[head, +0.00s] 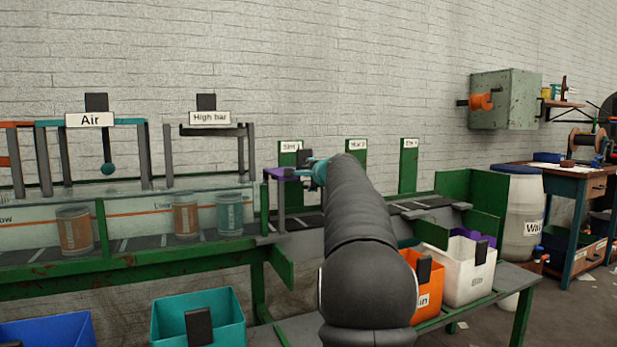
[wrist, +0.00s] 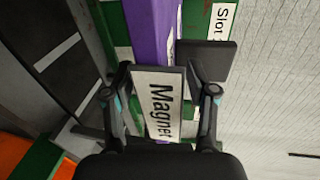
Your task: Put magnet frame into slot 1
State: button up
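The magnet frame (head: 282,174) is purple, with a dark block on top, and stands out in front of the green Slot 1 board (head: 290,147). In the wrist view, its purple bar (wrist: 150,35) and white "Magnet" label plate (wrist: 158,103) lie between my fingers. My gripper (head: 318,172) is closed on the label plate, with a fingertip at each edge. The "Slot" sign (wrist: 222,22) shows just beyond the frame in the wrist view. My arm hides part of the frame, and I cannot tell whether its feet touch down.
Frames labelled Air (head: 90,120) and High bar (head: 210,118) stand along the belt at left. Two more green slot boards (head: 356,160) (head: 409,165) stand to the right. Orange (head: 428,285) and white (head: 470,272) bins sit below at right, and a teal bin (head: 197,318) at front left.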

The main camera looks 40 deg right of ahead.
jog(key=shift+s, duration=0.1)
jog(key=b+v, duration=0.2)
jog(key=v, duration=1)
jog(key=s+a+f+n+g+y, duration=0.1)
jog(key=s+a+f+n+y, duration=0.2)
jog(key=a, duration=0.6)
jog(key=s+a+f+n+g, duration=0.1)
jog(key=a+f+n+g, duration=0.15)
jog(key=a+f, duration=0.4)
jog(key=s+a+f+n+y, duration=0.2)
jog(key=a+n, duration=0.2)
jog(key=a, duration=0.7)
jog(key=s+a+f+n+g, duration=0.3)
jog(key=s+a+f+n, duration=0.3)
jog(key=s+f, duration=0.5)
jog(key=s+a+f+n+g, duration=0.3)
jog(key=s+a+f+n, duration=0.3)
jog(key=s+f, duration=0.5)
jog(key=shift+s+a, duration=0.7)
jog(key=shift+s, duration=0.05)
